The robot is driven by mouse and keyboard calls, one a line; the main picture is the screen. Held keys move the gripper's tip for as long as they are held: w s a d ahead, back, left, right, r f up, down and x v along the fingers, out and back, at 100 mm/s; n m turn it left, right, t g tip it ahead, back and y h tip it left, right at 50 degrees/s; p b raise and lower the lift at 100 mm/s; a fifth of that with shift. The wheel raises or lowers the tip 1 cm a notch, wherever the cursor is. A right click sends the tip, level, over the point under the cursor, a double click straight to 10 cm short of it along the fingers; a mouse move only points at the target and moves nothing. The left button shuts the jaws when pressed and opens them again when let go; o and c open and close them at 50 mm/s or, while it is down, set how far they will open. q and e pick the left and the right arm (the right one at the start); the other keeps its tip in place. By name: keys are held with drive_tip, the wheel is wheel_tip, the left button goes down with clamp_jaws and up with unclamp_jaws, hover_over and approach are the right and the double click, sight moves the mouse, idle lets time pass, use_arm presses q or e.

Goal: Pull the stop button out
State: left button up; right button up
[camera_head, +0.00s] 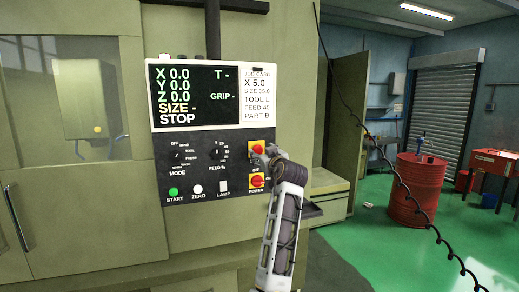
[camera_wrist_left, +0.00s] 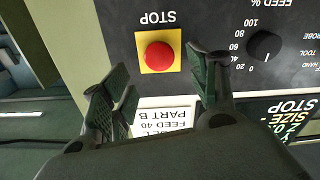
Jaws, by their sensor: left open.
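The stop button (camera_head: 256,148) is a red round button on a yellow square at the right side of the black control panel (camera_head: 210,160). In the left wrist view, where the lettering appears upside down, the red stop button (camera_wrist_left: 158,56) shows whole beside the word STOP. My left gripper (camera_head: 264,157) is close to the button in the head view and partly covers its surroundings. In the left wrist view my left gripper (camera_wrist_left: 163,78) is open, its fingers spread to either side below the button, with nothing between them. My right gripper is in neither view.
The MODE and FEED knobs (camera_head: 213,153) are to the left, with the START button (camera_head: 173,191) lower. The screen (camera_head: 196,95) reads STOP. A red drum (camera_head: 417,190) stands on the green floor at right.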

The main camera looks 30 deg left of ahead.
sight(258, 150)
use_arm(q)
drive_tip(key=shift+p+x, duration=0.7)
drive_tip(key=shift+x, duration=1.75)
drive_tip(key=c, duration=1.1)
drive_tip(key=shift+s+d+f+b, duration=0.15)
drive_tip(key=shift+d+b, duration=0.1)
drive_tip(key=shift+b, duration=0.25)
drive_tip(key=shift+s+d, duration=0.2)
drive_tip(key=shift+w, duration=0.1)
drive_tip(key=o, duration=1.1)
drive_tip(key=shift+d, duration=0.1)
